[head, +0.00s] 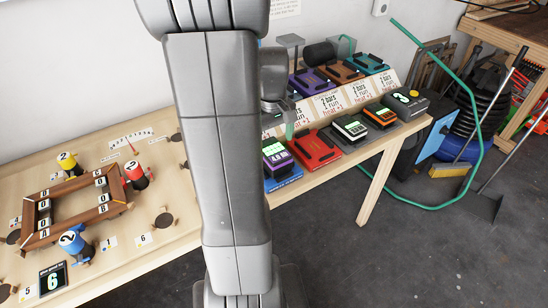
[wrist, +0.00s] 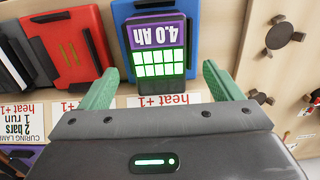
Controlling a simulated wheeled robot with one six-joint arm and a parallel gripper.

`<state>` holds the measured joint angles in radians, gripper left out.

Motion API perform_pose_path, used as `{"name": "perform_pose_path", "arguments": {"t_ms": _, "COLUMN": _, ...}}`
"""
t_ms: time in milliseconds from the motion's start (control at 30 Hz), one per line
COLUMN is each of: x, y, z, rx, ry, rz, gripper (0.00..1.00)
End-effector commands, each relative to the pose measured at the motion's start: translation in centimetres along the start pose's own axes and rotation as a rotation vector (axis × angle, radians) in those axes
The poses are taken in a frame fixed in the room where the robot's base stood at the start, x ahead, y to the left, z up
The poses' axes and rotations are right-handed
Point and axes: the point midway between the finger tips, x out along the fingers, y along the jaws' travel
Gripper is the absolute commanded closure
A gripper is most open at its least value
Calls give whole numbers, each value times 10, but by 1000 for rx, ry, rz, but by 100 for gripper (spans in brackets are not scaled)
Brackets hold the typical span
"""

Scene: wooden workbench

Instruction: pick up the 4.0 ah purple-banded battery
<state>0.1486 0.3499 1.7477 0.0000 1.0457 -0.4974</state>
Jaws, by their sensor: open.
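The purple-banded battery (wrist: 158,45) is marked 4.0 Ah and has lit green bars. It lies on a blue pad (wrist: 122,12) in the wrist view. In the head view the battery (head: 276,154) sits on its blue pad (head: 285,181) at the near left end of the front row. My gripper (wrist: 158,66) is open, with one green finger to each side of the battery's near end and gaps between. Nothing is held. In the head view my arm hides most of the gripper; a green finger (head: 290,129) shows by the sign strip.
An empty red pad (head: 317,149) is beside the blue one. Other batteries (head: 350,127) stand farther right, with a dark device (head: 406,104) at the end. A sign strip (head: 345,98) and raised pads (head: 340,72) are behind. A wooden frame (head: 76,203) lies left.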

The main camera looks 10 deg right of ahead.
Motion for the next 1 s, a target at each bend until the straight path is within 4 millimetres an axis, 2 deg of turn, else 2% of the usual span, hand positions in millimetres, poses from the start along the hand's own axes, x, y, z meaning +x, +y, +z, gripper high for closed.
{"name": "perform_pose_path", "arguments": {"t_ms": 167, "x": 12, "y": 0, "z": 1, "rx": 1, "ry": -1, "rz": -1, "gripper": 15}}
{"name": "perform_pose_path", "arguments": {"t_ms": 433, "x": 51, "y": 1, "z": 2, "rx": 0, "ry": -1, "rz": 0, "gripper": 15}}
{"name": "perform_pose_path", "arguments": {"t_ms": 733, "x": 56, "y": 1, "z": 2, "rx": 0, "ry": 1, "rz": 1, "gripper": 15}}
{"name": "perform_pose_path", "arguments": {"t_ms": 767, "x": 56, "y": 1, "z": 2, "rx": 0, "ry": 2, "rz": 1, "gripper": 18}}
{"name": "perform_pose_path", "arguments": {"t_ms": 1000, "x": 56, "y": 1, "z": 2, "rx": 0, "ry": 2, "rz": 1, "gripper": 66}}
